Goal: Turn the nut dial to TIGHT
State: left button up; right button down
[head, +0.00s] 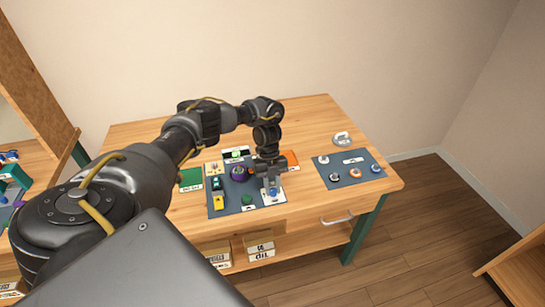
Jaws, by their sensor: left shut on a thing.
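My left gripper (272,184) points down over the grey mat (226,207) on the wooden table. It is shut on a small blue knob (273,192) that sits on a white labelled plate (275,201) at the mat's right side. The gripper hides part of the knob and plate. The label is too small to read, so I cannot tell whether this is the nut dial or where it points. My right gripper is not in view.
The mat also holds a purple round thing (240,173), a yellow toy car (219,202) and a green piece (247,199). A green card (191,178) lies to the left. A second grey mat (338,177) with several small round items lies to the right.

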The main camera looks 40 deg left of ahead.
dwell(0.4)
pick_arm(q)
jog(key=o, duration=1)
jog(key=v, duration=1)
jog(key=shift+r, duration=0.4)
jog(key=shift+a+f, duration=0.1)
